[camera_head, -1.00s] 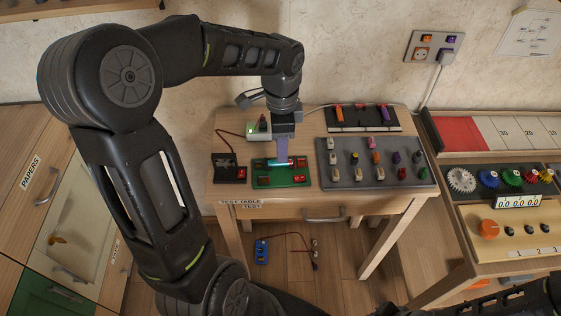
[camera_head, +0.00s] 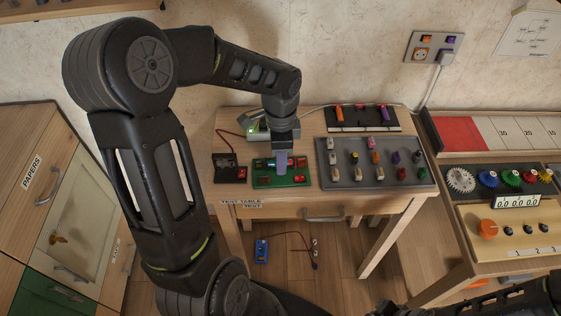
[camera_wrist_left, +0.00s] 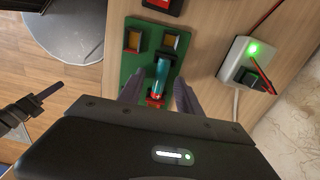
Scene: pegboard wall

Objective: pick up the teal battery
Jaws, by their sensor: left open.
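The teal battery (camera_wrist_left: 160,76) lies in a holder on the green board (camera_wrist_left: 129,65) in the left wrist view, with a red part at its near end. My left gripper (camera_wrist_left: 158,92) is open, its two fingers on either side of the battery's near end. I cannot tell whether they touch it. In the head view the left gripper (camera_head: 282,162) is over the green board (camera_head: 296,181) and hides much of the battery. A dark gripper-like part, apparently my right gripper (camera_wrist_left: 40,100), shows at the left edge of the wrist view; its jaw state is unclear.
A black module (camera_head: 229,168) is left of the board, and a grey tray (camera_head: 378,181) with several small parts is right of it. A white box with a green light (camera_wrist_left: 247,66) and wires stands close by.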

